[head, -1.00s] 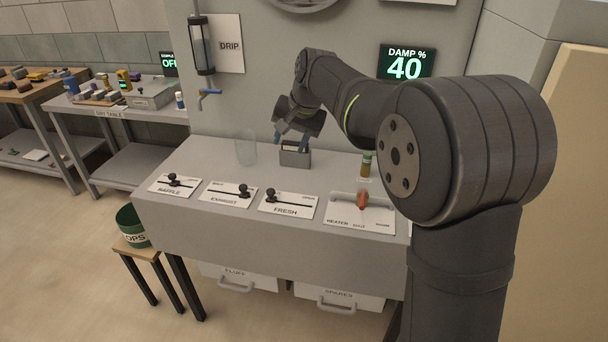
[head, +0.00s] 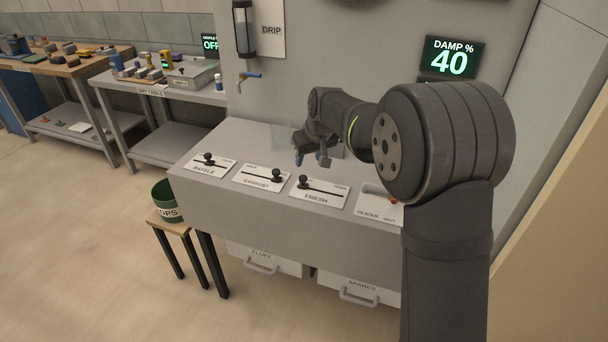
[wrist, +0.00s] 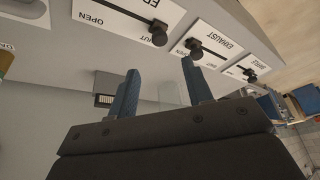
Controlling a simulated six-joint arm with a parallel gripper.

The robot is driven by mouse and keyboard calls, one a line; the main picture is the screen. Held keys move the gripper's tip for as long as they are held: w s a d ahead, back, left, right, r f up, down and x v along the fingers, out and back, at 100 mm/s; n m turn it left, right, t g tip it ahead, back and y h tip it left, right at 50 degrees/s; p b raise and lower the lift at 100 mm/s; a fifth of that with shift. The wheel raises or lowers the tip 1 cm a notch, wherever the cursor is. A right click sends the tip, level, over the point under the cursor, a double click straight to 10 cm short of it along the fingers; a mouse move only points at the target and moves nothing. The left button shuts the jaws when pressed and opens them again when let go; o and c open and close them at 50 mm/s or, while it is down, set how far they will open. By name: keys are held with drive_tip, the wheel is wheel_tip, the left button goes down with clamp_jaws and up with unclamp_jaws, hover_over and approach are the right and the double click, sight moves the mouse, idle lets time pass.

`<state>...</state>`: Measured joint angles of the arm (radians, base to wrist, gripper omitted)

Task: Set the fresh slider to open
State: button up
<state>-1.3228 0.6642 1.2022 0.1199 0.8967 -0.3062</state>
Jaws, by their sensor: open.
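The fresh slider is a white plate (head: 320,192) on the front of the grey bench, with a dark track and a black knob (head: 301,181). The knob stands at the left end of the track. In the wrist view the plate (wrist: 118,14) appears upside down, with the knob (wrist: 159,33) at the end marked SHUT and OPEN at the far end. My gripper (head: 311,160) is above the bench behind the fresh plate. Its blue fingers (wrist: 161,84) are apart and empty, and the knob lies beyond their tips.
The exhaust slider (head: 262,178) and baffle slider (head: 212,165) are to the left. The heater panel (head: 377,203) is to the right, partly hidden by my arm. A green bucket (head: 167,201) stands on a stool at left. A screen (head: 451,58) reads DAMP % 40.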

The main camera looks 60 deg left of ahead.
sight(303, 177)
drive_tip(key=x, duration=1)
